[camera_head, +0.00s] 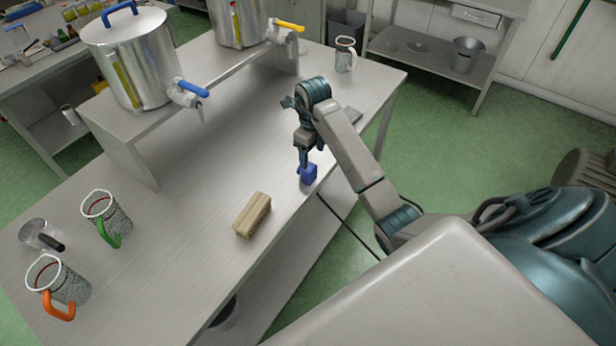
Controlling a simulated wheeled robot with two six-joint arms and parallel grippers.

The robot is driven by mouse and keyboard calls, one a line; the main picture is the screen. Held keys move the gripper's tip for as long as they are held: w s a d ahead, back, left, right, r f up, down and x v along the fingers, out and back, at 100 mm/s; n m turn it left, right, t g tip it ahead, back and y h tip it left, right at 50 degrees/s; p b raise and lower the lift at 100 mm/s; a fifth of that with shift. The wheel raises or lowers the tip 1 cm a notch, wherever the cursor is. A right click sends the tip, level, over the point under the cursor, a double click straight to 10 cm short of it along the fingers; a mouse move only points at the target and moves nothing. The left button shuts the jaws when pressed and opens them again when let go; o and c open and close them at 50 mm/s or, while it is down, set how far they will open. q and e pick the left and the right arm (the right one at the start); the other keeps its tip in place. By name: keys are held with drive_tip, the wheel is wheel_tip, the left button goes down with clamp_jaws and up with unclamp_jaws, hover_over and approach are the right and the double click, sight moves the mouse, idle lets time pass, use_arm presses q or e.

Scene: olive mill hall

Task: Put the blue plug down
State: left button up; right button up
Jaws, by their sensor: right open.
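The blue plug (309,174) is at the front edge of the steel table (200,207), right of a tan block. It appears to rest on the tabletop, though I cannot tell for sure that it touches. My right gripper (304,165) points down directly above the plug, with its fingertips at the plug's top. Its jaws are open, but the gap between them is too small to make out. A dark cable (343,222) runs from near the plug over the table edge toward my body. My left gripper is not in view.
The tan block (252,215) lies left of the plug. Steel vats (133,60) stand on a raised shelf behind. Another jug (345,54) stands at the far end.

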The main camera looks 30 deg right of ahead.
sight(309, 170)
drive_tip(key=f, duration=0.1)
drive_tip(key=f+b, duration=0.1)
drive_tip(key=shift+w+f, duration=0.35)
drive_tip(key=shift+f, duration=0.05)
drive_tip(key=shift+s+a+f+b, duration=0.2)
drive_tip(key=shift+f+b, duration=0.15)
drive_tip(key=shift+b, duration=0.3)
drive_tip(key=f, duration=0.1)
drive_tip(key=f+b, duration=0.2)
drive_tip(key=f, duration=0.1)
drive_tip(key=shift+w+a, duration=0.25)
drive_tip(key=shift+a, duration=0.05)
drive_tip(key=shift+f, duration=0.2)
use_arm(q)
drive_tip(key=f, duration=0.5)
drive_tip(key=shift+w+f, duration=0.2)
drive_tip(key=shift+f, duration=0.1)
use_arm(e)
drive_tip(key=shift+s+r, duration=0.1)
drive_tip(key=c, duration=1.2)
